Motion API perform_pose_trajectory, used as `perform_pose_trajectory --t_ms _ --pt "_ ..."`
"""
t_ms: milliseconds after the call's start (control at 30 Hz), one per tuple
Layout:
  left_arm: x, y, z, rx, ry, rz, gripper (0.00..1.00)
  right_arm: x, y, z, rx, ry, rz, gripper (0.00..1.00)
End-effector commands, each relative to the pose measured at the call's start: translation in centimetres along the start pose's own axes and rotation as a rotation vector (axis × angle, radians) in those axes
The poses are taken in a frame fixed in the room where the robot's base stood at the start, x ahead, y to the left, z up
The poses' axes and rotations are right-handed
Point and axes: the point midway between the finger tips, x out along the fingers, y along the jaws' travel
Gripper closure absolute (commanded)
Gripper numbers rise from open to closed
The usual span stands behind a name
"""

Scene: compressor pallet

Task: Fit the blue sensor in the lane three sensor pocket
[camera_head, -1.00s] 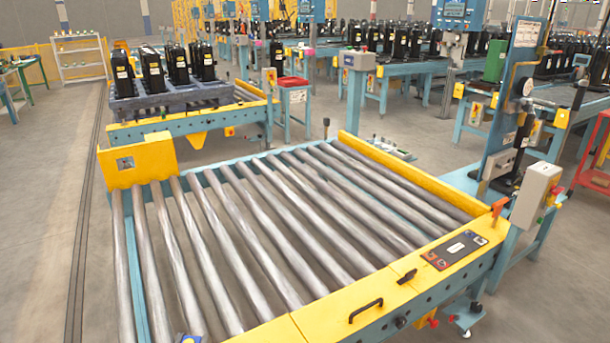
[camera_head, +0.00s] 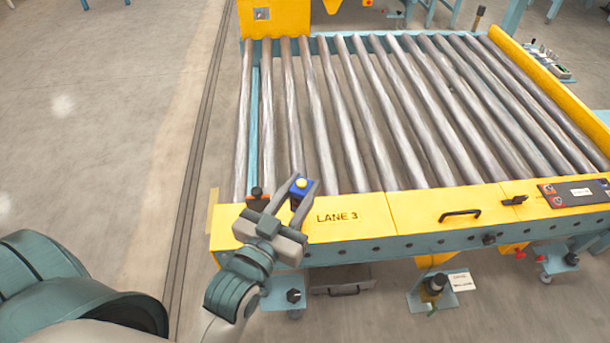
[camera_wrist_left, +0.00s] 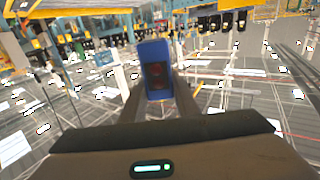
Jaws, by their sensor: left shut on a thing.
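The blue sensor (camera_head: 300,190), a small block with a yellow cap, is held between the fingertips of my left gripper (camera_head: 294,194). In the left wrist view the blue sensor (camera_wrist_left: 154,52) shows a dark reddish face between the two fingers. My left gripper is shut on it, over the left end of the conveyor's yellow front rail (camera_head: 365,210), beside the "LANE 3" label (camera_head: 337,217). A yellow block (camera_head: 274,14) with a small grey square plate stands at the conveyor's far left corner. I cannot make out for certain which feature is the sensor pocket. My right gripper is not in view.
Steel rollers (camera_head: 400,110) fill the conveyor, bare of goods. A black and orange fitting (camera_head: 257,194) sits on the front rail just left of the gripper. A black handle (camera_head: 459,215) and control panel (camera_head: 580,192) lie further right. Open floor lies left.

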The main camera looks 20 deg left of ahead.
Motion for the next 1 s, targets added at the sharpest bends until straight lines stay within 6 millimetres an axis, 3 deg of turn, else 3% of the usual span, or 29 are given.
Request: perform_pose_trajectory --t_ms 1000 --pt "5.4 9.6 -2.3 0.007 0.001 0.591 0.97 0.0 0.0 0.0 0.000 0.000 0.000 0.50"
